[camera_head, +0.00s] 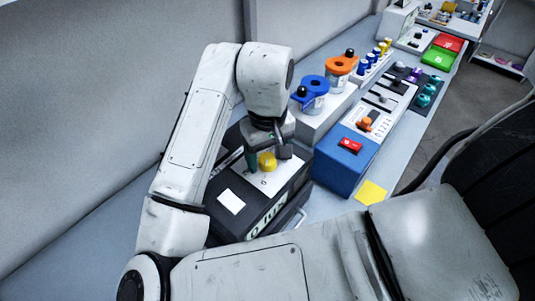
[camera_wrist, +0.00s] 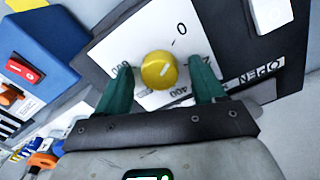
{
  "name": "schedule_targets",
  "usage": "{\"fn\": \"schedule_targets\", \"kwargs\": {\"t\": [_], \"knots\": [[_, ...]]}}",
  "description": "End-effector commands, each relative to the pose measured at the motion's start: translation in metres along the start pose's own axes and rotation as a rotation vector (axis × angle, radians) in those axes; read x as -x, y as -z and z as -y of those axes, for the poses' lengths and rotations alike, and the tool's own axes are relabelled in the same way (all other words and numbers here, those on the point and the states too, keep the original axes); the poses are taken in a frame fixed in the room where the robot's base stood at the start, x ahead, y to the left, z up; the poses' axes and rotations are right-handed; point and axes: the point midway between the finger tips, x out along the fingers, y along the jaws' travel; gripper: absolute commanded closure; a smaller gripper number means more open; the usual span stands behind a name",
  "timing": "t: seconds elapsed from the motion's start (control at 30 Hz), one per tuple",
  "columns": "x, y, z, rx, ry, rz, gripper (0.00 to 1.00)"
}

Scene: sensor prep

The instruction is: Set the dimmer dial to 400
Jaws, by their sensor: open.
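The dimmer dial is a yellow round knob (camera_head: 267,162) on a white plate atop a dark box (camera_head: 225,222) marked with "LUX". In the wrist view the yellow dial (camera_wrist: 159,70) has a pale pointer line on its face. Around it the white plate (camera_wrist: 150,35) shows "0", "400" and "800", partly covered by the fingers. The pointer's exact reading is hard to tell. My gripper (camera_wrist: 160,78) is open, its two green fingers on either side of the dial, with gaps visible. It also shows over the dial in the head view (camera_head: 268,152).
A blue box with a red rocker switch (camera_head: 350,145) stands right of the dark box. Beyond are blue (camera_head: 313,86) and orange (camera_head: 341,65) valve wheels and panels with sliders. A yellow note (camera_head: 371,192) lies on the bench. A wall runs close behind my arm.

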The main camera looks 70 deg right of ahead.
Motion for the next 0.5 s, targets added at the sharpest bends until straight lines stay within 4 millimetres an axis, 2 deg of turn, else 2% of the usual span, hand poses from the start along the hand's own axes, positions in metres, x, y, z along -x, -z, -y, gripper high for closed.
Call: {"fn": "schedule_targets", "kwargs": {"t": [0.23, 0.5], "knots": [[-0.0007, 0.0001, 0.0001, 0.0, 0.0, 0.0, 0.31], [-0.0005, 0.0001, 0.0, 0.0, 0.0, 0.0, 0.56]]}}
